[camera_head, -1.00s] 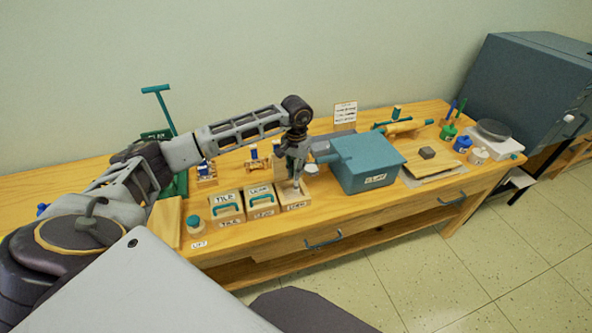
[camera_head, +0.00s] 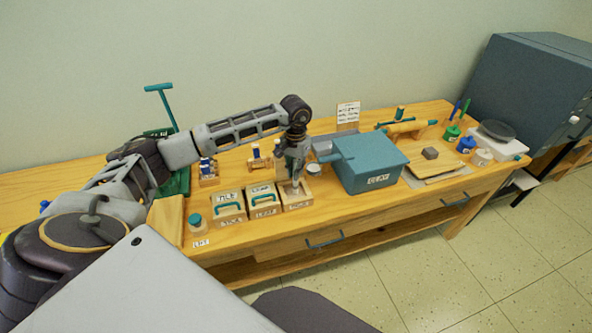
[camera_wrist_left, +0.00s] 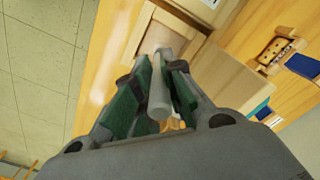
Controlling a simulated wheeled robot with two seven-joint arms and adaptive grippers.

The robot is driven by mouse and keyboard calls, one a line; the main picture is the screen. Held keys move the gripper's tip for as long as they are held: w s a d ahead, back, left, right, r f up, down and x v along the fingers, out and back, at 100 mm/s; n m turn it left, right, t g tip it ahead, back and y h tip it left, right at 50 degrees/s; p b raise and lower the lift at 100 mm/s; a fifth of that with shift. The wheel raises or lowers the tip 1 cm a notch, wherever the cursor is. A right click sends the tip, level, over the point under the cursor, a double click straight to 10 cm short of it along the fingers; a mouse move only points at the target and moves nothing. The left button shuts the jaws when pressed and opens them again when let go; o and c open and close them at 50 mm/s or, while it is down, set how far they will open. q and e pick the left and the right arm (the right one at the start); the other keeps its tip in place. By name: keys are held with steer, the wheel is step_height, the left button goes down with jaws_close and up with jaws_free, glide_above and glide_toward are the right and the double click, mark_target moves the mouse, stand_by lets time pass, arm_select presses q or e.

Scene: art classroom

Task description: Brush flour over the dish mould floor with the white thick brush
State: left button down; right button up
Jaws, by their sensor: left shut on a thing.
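My left gripper (camera_head: 293,177) is over the open wooden mould (camera_head: 298,203), the rightmost of three in a row, whose front label is too small to read surely. It is shut on the white brush (camera_wrist_left: 158,97), a thick pale handle between the green-lined fingers. In the left wrist view the handle points away from me toward the wooden mould (camera_wrist_left: 138,25). The brush's bristle end is hidden, so I cannot tell whether it touches the mould floor. I cannot make out any flour. My right gripper is not in view.
The tile mould (camera_head: 229,207) and leaf mould (camera_head: 264,200), both with teal handles, stand left of it. A blue-grey clay box (camera_head: 372,162) is close on the right. A board (camera_head: 436,167) and several small jars lie farther right. The table's front edge is clear.

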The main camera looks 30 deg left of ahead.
arm_select(q)
steer(key=shift+s+a+b, duration=0.3)
steer(key=shift+s+a, duration=0.3)
steer(key=shift+s, duration=0.1)
stand_by(0.7)
steer(key=shift+w+d+b, duration=0.7)
steer(key=shift+w+d, duration=0.25)
steer(key=shift+w, duration=0.15)
stand_by(1.8)
steer(key=shift+s+a+f+b, duration=0.1)
steer(key=shift+s+a+b, duration=0.45)
steer(key=shift+s+a, duration=0.55)
stand_by(1.5)
steer(key=shift+w+d, duration=0.4)
steer(key=shift+d, duration=0.1)
stand_by(0.6)
